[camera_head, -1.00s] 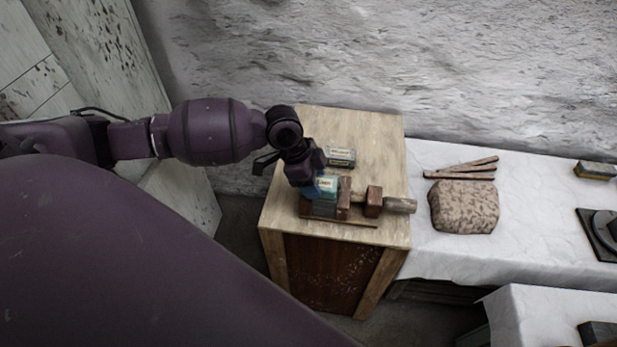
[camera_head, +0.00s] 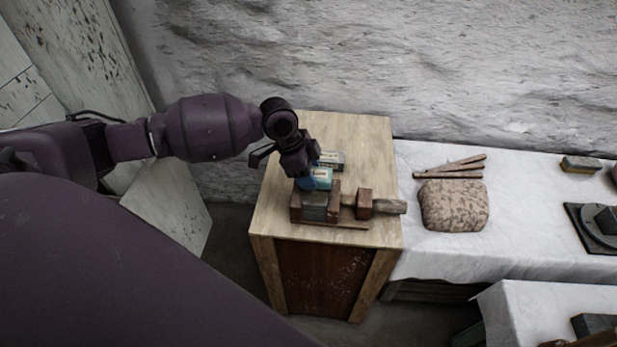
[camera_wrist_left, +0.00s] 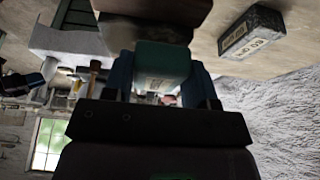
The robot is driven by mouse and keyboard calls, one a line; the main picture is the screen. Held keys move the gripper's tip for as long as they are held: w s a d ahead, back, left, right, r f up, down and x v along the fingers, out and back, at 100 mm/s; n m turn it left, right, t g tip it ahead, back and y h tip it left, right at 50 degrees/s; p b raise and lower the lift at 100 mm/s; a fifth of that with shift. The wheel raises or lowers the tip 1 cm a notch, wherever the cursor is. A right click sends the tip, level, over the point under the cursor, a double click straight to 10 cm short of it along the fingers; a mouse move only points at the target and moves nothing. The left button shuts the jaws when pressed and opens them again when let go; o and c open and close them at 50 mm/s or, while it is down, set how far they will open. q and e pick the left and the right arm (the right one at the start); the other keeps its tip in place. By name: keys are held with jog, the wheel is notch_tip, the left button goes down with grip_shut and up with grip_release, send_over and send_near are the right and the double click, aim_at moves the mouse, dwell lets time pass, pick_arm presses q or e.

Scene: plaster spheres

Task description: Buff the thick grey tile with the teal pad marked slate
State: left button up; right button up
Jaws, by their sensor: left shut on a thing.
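The teal pad (camera_head: 320,177) has a pale label and is gripped in my left gripper (camera_head: 308,180), just behind and seemingly above the vise. Its label is too small to read. In the left wrist view the teal pad (camera_wrist_left: 163,63) sits between the blue fingertips. The thick grey tile (camera_head: 314,207) lies in a brown wooden vise (camera_head: 364,204) on the cabinet top. Its upper face shows in front of the pad, and I cannot tell if they touch. My right gripper is not in view.
A second, grey labelled pad (camera_head: 332,160) lies behind on the wooden cabinet (camera_head: 365,140); it also shows in the wrist view (camera_wrist_left: 252,32). To the right, a white-covered table (camera_head: 520,190) carries a speckled lump (camera_head: 454,205), wooden sticks (camera_head: 450,174) and a yellowish block (camera_head: 581,165).

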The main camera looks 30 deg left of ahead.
pick_arm(q)
jog(key=shift+f, duration=0.65)
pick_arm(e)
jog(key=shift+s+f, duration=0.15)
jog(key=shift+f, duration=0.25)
pick_arm(q)
jog(key=shift+w+d+r, duration=0.1)
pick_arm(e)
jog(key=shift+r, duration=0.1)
pick_arm(q)
jog(key=shift+w+d+r, duration=0.1)
jog(key=shift+w+d, duration=0.1)
jog(key=shift+d, duration=0.1)
jog(key=shift+w+d+f, duration=0.2)
jog(key=shift+d, duration=0.35)
jog(key=shift+s+a+f+p, duration=0.1)
jog(key=shift+s+a+p, duration=0.15)
jog(key=shift+a, duration=0.3)
jog(key=shift+s+a+p, duration=0.1)
jog(key=shift+s+a, duration=0.15)
jog(key=shift+a, duration=0.25)
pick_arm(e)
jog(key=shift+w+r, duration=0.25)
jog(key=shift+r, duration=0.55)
